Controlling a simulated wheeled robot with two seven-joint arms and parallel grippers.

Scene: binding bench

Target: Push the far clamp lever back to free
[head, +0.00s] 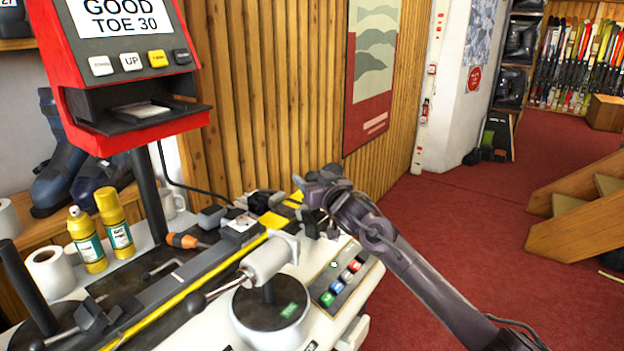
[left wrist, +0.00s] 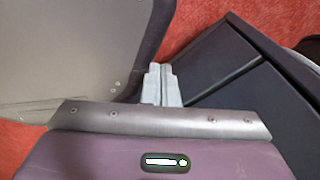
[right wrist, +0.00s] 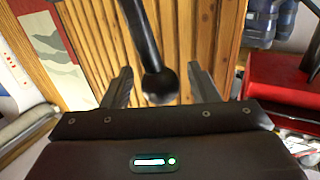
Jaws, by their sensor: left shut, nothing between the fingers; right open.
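A dark lever with a round ball knob (right wrist: 160,86) shows in the right wrist view, coming down from the top edge. The knob lies between the two fingers of my right gripper (right wrist: 160,88), which is open, with gaps on both sides. In the head view, my right gripper (head: 308,192) is over the far end of the bench, and I cannot make out that lever there. A nearer lever with a ball knob (head: 196,304) shows left of the grey roller. My left gripper (left wrist: 162,82) is shut and empty over the red floor, outside the head view.
A grey roller (head: 268,262) on a round base and a button panel (head: 340,284) stand on the near part of the bench. The red display unit (head: 125,75), yellow bottles (head: 86,240) and an orange-handled tool (head: 185,241) are on the left. A wooden wall (head: 265,100) stands behind.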

